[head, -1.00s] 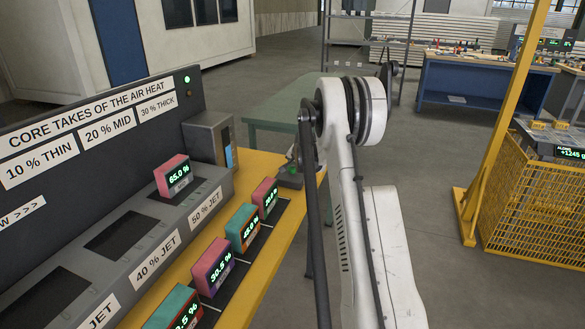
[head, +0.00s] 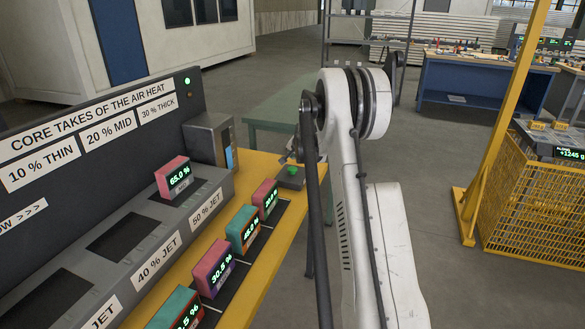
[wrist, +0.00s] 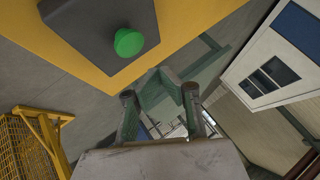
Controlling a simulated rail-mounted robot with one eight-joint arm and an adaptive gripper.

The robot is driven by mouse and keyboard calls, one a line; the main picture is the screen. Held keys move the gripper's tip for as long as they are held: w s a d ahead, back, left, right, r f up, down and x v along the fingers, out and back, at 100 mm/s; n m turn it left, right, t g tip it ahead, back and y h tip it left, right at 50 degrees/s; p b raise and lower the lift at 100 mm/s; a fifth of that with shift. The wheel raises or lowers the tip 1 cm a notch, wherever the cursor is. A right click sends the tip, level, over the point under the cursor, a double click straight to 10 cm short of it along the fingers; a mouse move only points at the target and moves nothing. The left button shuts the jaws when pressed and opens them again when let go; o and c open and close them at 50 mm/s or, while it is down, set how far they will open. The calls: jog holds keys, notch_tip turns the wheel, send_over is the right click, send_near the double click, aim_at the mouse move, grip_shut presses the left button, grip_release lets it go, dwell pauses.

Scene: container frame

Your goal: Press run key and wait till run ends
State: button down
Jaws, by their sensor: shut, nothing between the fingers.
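The run key is a green round button (head: 291,169) on a dark box (head: 290,181) at the far right end of the yellow bench. In the wrist view the green button (wrist: 128,42) and its dark box (wrist: 95,30) fill the upper left. My gripper (wrist: 172,80) is shut and empty. In the wrist view its tips are apart from the button, to its lower right. In the head view the gripper is mostly hidden behind my arm, close above the box.
A coloured block reading 65.0 % (head: 172,177) sits at the 50 % jet slot. Several more blocks (head: 243,229) line the bench's front. A grey housing (head: 209,142) with a blue window stands left of the key box. A green table (head: 275,123) is behind. A green lamp glows on the panel.

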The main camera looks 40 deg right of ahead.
jog(key=shift+r+p, duration=0.3)
jog(key=shift+r, duration=0.85)
jog(key=shift+a+r, duration=0.1)
jog(key=s+a+r+n+y, duration=0.15)
jog(key=s+a+r, duration=0.25)
jog(key=a+r, duration=0.55)
jog(key=s+a+r+n, duration=0.35)
jog(key=a+r, duration=0.25)
jog(key=a, duration=0.7)
jog(key=s+a+r+n+y, duration=0.1)
jog(key=s+a+r+n, duration=0.25)
jog(key=s+a, duration=1)
jog(key=s+a+f+n, duration=0.1)
jog(key=s+a, duration=0.3)
jog(key=s, duration=0.4)
jog(key=s+a+f+n+g+y, duration=0.1)
jog(key=s+a+f+n, duration=0.1)
jog(key=s+a, duration=0.3)
jog(key=s+a+f+n, duration=0.2)
jog(key=s+a, duration=0.3)
jog(key=s, duration=0.6)
jog(key=shift+s+a+f, duration=0.15)
jog(key=shift+s+f, duration=0.05)
jog(key=shift+f, duration=0.15)
